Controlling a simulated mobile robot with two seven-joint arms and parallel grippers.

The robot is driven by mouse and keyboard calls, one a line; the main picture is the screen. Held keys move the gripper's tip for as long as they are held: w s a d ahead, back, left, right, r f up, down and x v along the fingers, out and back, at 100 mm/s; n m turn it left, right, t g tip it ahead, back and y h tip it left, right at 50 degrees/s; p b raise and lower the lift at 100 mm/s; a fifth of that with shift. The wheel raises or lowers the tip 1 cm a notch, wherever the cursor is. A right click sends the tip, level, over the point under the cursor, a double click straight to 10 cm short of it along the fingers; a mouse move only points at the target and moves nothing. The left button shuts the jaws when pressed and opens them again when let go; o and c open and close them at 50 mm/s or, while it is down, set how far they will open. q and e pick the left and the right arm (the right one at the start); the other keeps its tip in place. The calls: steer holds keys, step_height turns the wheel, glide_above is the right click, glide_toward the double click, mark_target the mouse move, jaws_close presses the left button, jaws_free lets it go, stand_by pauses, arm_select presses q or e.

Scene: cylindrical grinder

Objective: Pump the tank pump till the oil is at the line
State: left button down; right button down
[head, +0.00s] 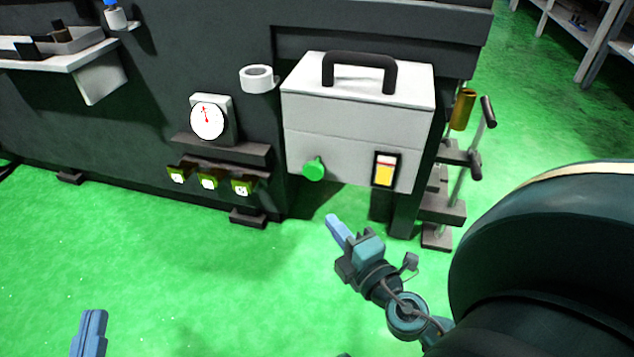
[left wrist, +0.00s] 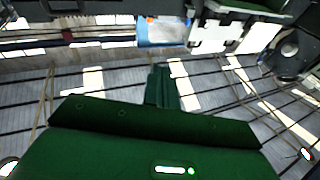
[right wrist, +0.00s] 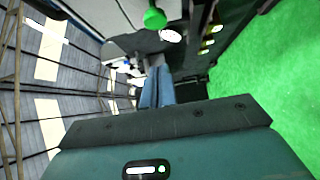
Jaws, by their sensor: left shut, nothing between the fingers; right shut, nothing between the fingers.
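The tank is a light grey box (head: 330,142) with a black handle (head: 358,70) on its lid. On its front are a green knob (head: 313,169) and a sight window (head: 385,171) with yellow oil in its lower part and a red mark near the top. At its right stand a brass cylinder (head: 463,110) and a rod with a black grip (head: 488,112), possibly the pump and its lever. My right gripper (head: 334,224) is shut and empty, in front of and below the tank. My left gripper (head: 92,318) is shut and empty at the lower left, far from the tank.
A dial gauge (head: 208,120) and several small yellow-green units (head: 208,182) sit on the dark machine's front. A white ring (head: 258,78) sticks out left of the tank. A tray shelf (head: 60,50) juts out at the left. The green floor (head: 200,270) in front is clear.

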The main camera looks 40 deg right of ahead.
steer(key=p, duration=0.2)
glide_toward(319, 174)
steer(key=w+a, duration=0.4)
steer(key=w+d, duration=0.2)
steer(key=w, duration=0.1)
steer(key=shift+w+d, duration=0.35)
steer(key=shift+d, duration=0.05)
arm_select(q)
steer(key=shift+a+f+y, duration=0.15)
steer(key=shift+a+y, duration=0.05)
steer(key=shift+y, duration=0.1)
arm_select(e)
steer(key=shift+w+d+b, duration=0.4)
steer(key=shift+w+d, duration=0.4)
steer(key=shift+d, duration=0.15)
arm_select(q)
steer(key=shift+w+r, duration=0.1)
steer(key=shift+r, duration=0.3)
arm_select(e)
steer(key=shift+d+r, duration=0.1)
